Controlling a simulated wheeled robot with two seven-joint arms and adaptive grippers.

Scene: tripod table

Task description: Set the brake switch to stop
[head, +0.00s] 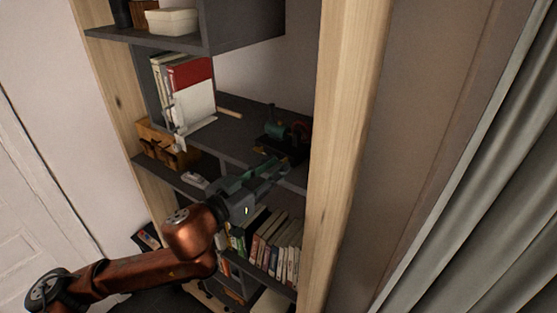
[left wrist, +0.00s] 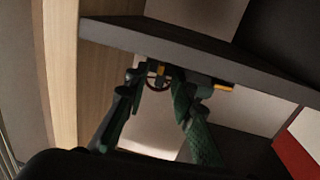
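A small dark green machine (head: 290,138) with a red part stands on the middle shelf in the head view. In the left wrist view, which looks upside down, a small machine with a spoked wheel (left wrist: 158,82) and yellow parts (left wrist: 222,87) shows beyond my fingers. I cannot tell which part is the brake switch. My left gripper (head: 279,169) is at the shelf's front edge, just in front of the machine. Its two green fingers (left wrist: 156,78) are apart, with the wheel showing between their tips and nothing held. I cannot tell if they touch the machine. My right gripper is out of view.
The shelf board (head: 238,137) has bare room left of the machine. White and red binders (head: 190,95) and a wooden box (head: 158,140) stand farther left. A wooden post (head: 340,150) rises close on the right. Books (head: 275,245) fill the shelf below.

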